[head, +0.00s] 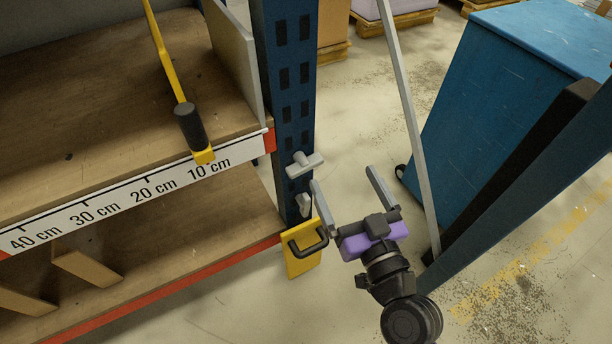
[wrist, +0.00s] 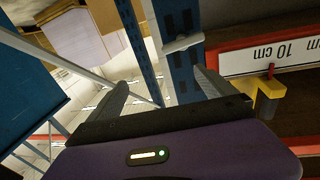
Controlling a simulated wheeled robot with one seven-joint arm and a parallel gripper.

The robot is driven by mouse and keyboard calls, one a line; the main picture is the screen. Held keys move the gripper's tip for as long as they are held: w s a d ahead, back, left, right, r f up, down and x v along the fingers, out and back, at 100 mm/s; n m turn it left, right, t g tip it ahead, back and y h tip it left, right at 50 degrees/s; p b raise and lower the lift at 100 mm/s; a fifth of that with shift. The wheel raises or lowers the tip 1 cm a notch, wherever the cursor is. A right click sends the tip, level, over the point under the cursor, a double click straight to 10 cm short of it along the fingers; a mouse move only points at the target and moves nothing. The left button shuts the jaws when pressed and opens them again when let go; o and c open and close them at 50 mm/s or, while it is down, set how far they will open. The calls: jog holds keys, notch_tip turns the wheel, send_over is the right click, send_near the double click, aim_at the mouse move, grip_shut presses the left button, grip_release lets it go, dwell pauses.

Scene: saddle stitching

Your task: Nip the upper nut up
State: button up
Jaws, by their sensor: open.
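The upper nut (head: 304,164) is a pale grey T-shaped wing nut on the front of the blue rack upright (head: 287,75). It also shows in the wrist view (wrist: 183,43), beyond my fingers. A second, lower grey nut (head: 305,204) sits below it on the upright, above a yellow plate (head: 302,262) with a black handle. My gripper (head: 343,177) is open and empty, to the right of the upper nut and apart from it. In the head view its left finger tip is close below the nut's right end. I cannot make out the lower nut in the wrist view.
A wooden shelf (head: 110,95) with a centimetre scale (head: 130,197) lies left of the upright. A yellow bar with a black grip (head: 190,126) stands over the shelf edge. A blue cabinet (head: 500,110) and a slanted grey bar (head: 408,110) are at right. Open floor lies between.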

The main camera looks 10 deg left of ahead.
aim_at(308, 170)
jog(key=shift+w+a+f+n+g+y+p, duration=0.35)
jog(key=shift+w+a+n, duration=0.3)
jog(key=shift+w+a, duration=0.6)
jog(key=shift+w+a+f+n+g+y+p, duration=0.1)
jog(key=shift+w+a+f+n+g+y, duration=0.35)
jog(key=shift+a, duration=1.15)
jog(key=shift+w+a+f+n+g+y+p, duration=0.1)
jog(key=shift+w+a+f+n+y+p, duration=0.25)
jog(key=shift+w+a+n, duration=0.85)
jog(key=shift+w+a+m, duration=0.2)
jog(key=shift+a+m, duration=0.05)
jog(key=shift+m, duration=0.05)
jog(key=shift+c, duration=0.2)
jog(key=c, duration=1.3)
jog(key=shift+c, duration=0.2)
